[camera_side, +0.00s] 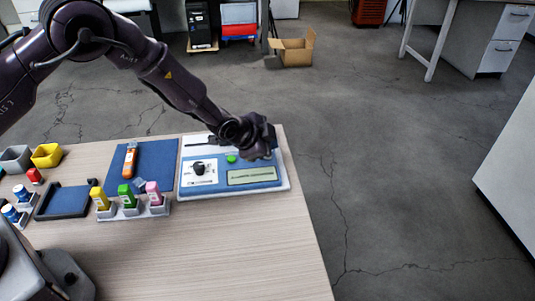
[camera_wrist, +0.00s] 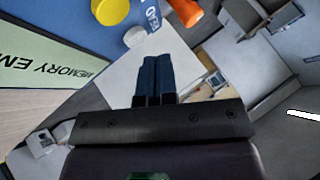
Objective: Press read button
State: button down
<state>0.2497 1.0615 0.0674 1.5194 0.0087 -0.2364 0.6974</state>
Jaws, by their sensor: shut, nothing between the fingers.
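The instrument panel (camera_side: 217,186) is a blue and white box at the table's back right, with a black knob, a green button (camera_side: 231,158) and a pale display (camera_side: 252,176). In the wrist view, the display (camera_wrist: 40,58) reads "MEMORY EM", upside down and cut off. Lettering "READ" (camera_wrist: 153,18) shows on blue beside a small white round part (camera_wrist: 135,36). A yellow round part (camera_wrist: 110,12) is left of it. My gripper (camera_wrist: 156,62) is shut and empty, with its fingertips near the lettering; contact cannot be told. In the side view, my gripper (camera_side: 262,150) is over the panel's back right.
An orange handheld device (camera_side: 130,160) lies on a blue mat (camera_side: 155,153) left of the panel. A rack (camera_side: 130,210) of yellow, green and pink bottles stands in front. Yellow and grey bins (camera_side: 46,155) are at far left. The table's front right (camera_side: 250,250) is clear.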

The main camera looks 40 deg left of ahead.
aim_at(251, 168)
jog(key=shift+r, duration=2.55)
jog(key=s+f+g, duration=0.1)
jog(key=s+a+f+n+g, duration=0.1)
jog(key=s, duration=0.1)
jog(key=s+n, duration=0.1)
jog(key=s, duration=0.1)
jog(key=shift+s+a+f+g+y, duration=0.2)
jog(key=shift+f+g+y, duration=0.1)
jog(key=shift+f+g, duration=0.1)
jog(key=shift+s+a+r+n+g, duration=0.25)
jog(key=shift+s+r+n+g, duration=0.1)
jog(key=shift+s+r, duration=0.25)
jog(key=shift+s+a+r+n+g, duration=0.25)
jog(key=shift+s+r+n, duration=0.1)
jog(key=shift+s, duration=0.3)
jog(key=s+a+r+n, duration=0.2)
jog(key=s+a+r, duration=0.1)
jog(key=s+r, duration=0.5)
jog(key=s+a+r+n, duration=0.3)
jog(key=s+r, duration=0.6)
jog(key=s, duration=0.2)
jog(key=s+a+r+n, duration=0.2)
jog(key=s+r, duration=0.6)
jog(key=s, duration=0.2)
jog(key=shift+s+a+r+t+y, duration=0.25)
jog(key=shift+a+t+y, duration=0.05)
jog(key=shift+a+y, duration=0.1)
